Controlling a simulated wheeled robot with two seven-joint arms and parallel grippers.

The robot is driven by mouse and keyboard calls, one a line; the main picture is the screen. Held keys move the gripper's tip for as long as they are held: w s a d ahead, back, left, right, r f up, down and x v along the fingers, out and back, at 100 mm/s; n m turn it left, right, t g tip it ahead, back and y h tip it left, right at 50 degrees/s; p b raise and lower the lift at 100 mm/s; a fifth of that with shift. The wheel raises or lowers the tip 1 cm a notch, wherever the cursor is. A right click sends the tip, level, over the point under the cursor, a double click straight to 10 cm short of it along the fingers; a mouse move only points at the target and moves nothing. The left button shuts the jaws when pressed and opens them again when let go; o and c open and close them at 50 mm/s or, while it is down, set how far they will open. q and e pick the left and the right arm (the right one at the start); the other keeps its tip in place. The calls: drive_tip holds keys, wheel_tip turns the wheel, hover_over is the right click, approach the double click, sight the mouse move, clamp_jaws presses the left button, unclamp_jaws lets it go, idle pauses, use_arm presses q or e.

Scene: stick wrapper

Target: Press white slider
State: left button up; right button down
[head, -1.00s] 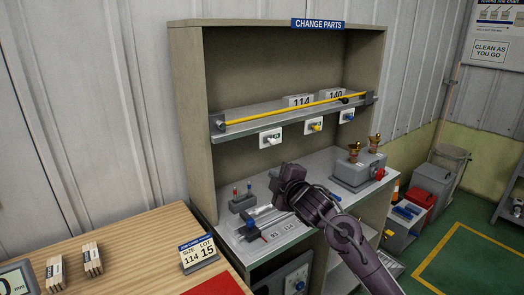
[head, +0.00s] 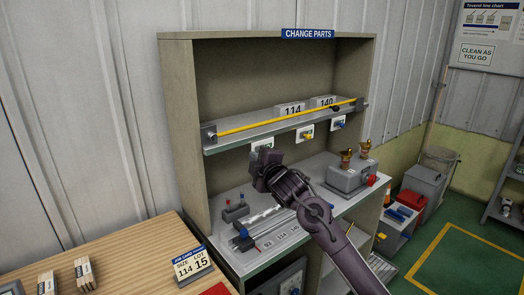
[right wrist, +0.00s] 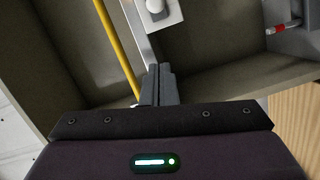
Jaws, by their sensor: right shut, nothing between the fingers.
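The white slider sits on a small white plate (head: 260,143) under the front edge of the upper shelf, at the left of a row of three. In the head view my right gripper (head: 259,162) is just below this plate and hides its lower part. In the right wrist view the white slider (right wrist: 155,5) shows at the top edge as a rounded white knob on its plate. My right gripper's fingers (right wrist: 159,84) are shut and empty, apart from the knob in that picture. I cannot tell the depth gap. My left gripper is not in view.
A yellow bar (head: 285,116) runs along the shelf front, above the sliders. A yellow slider (head: 307,135) and a blue slider (head: 339,124) are to the right. A grey box with brass fittings (head: 347,178) and a small block with pegs (head: 236,212) stand on the counter below.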

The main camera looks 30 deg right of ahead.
drive_tip(key=w+d+p, duration=0.1)
drive_tip(key=d, duration=0.1)
drive_tip(key=w+d+f+p, duration=0.1)
drive_tip(key=w+d, duration=0.1)
drive_tip(key=shift+d+p, duration=0.15)
drive_tip(key=shift+p, duration=0.15)
drive_tip(key=shift+w+f, duration=0.1)
drive_tip(key=d, duration=0.4)
drive_tip(key=shift+w+b, duration=0.15)
drive_tip(key=shift+b, duration=0.15)
